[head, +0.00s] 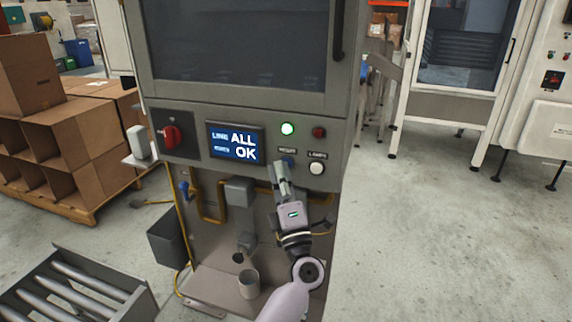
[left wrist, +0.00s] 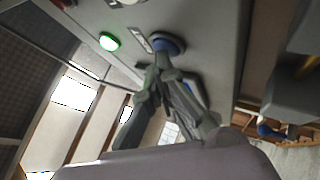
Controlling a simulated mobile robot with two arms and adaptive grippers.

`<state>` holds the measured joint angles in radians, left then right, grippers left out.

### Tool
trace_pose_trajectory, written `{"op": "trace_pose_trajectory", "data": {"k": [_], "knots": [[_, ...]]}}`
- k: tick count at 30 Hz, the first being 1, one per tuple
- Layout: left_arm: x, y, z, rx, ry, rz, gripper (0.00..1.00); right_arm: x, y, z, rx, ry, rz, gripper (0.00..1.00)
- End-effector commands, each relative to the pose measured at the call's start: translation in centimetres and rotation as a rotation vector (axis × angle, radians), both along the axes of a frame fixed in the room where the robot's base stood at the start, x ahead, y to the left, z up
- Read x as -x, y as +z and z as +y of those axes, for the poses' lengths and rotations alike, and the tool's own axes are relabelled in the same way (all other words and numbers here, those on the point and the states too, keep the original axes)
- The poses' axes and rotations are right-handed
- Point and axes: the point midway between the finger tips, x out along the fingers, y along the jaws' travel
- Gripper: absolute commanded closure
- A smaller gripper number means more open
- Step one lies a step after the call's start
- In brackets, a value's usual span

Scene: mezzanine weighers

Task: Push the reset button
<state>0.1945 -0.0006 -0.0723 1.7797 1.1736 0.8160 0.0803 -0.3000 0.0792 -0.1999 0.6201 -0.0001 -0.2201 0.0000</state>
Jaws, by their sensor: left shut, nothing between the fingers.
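The reset button (head: 289,160) is blue and sits under a small label on the grey machine's control panel, partly hidden by my left gripper. It also shows in the left wrist view (left wrist: 168,41) as a round blue button with a dark collar. My left gripper (head: 275,165) is shut and empty, with its fingertips at the button. In the left wrist view the closed tips (left wrist: 160,60) overlap the button's lower edge. They look in contact or very near; I cannot tell whether the button is pressed in. My right gripper is not in view.
A roller conveyor (head: 92,284) stands front left. Floor at right is clear.

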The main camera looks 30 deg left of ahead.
Motion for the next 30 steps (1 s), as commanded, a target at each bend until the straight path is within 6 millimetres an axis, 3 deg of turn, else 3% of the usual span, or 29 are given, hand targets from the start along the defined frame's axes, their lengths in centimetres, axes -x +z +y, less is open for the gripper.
{"op": "trace_pose_trajectory", "data": {"k": [30], "knots": [[2.6,0.0,-0.7,0.001,-0.001,0.002,1.0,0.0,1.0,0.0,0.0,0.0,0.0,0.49]]}}
